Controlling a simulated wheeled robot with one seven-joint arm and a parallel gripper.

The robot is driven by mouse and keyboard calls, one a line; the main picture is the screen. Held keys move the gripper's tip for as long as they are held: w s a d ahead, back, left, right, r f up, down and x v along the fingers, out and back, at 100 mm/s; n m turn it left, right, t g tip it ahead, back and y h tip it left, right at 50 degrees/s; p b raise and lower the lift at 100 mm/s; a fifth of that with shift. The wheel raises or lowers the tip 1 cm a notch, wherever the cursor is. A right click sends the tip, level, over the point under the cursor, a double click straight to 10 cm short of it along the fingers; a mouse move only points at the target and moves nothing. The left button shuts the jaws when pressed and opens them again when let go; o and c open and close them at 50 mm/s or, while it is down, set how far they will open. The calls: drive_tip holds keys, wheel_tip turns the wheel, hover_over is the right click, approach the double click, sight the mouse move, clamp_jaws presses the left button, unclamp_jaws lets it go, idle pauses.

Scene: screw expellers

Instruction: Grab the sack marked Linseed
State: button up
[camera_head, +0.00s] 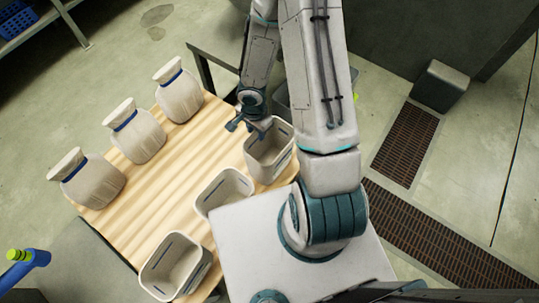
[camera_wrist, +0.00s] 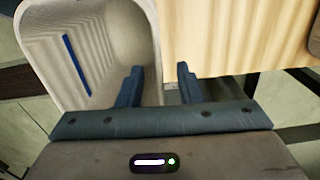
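Three pale sacks with blue ties stand in a row on the wooden table: an upper sack (camera_head: 180,96), a middle sack (camera_head: 138,136) and a lower sack (camera_head: 94,182). No lettering is readable on them, so I cannot tell which is marked Linseed. My gripper (camera_head: 246,125) is right of the sacks, by the upper bin. In the wrist view my gripper (camera_wrist: 160,86) has its blue fingers apart, with no sack between them. The upper bin's rim passes near the left finger; contact cannot be told.
Three open pale bins line the table's right side: upper (camera_head: 287,160), middle (camera_head: 203,204) and lower (camera_head: 152,280). The wooden tabletop (camera_head: 176,178) is clear between sacks and bins. A dark box (camera_head: 440,86) and floor grates (camera_head: 405,143) lie to the right.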

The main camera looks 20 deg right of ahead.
sight(256, 137)
drive_tip(key=shift+f+b, duration=0.6)
drive_tip(key=shift+f, duration=1.3)
clamp_jaws()
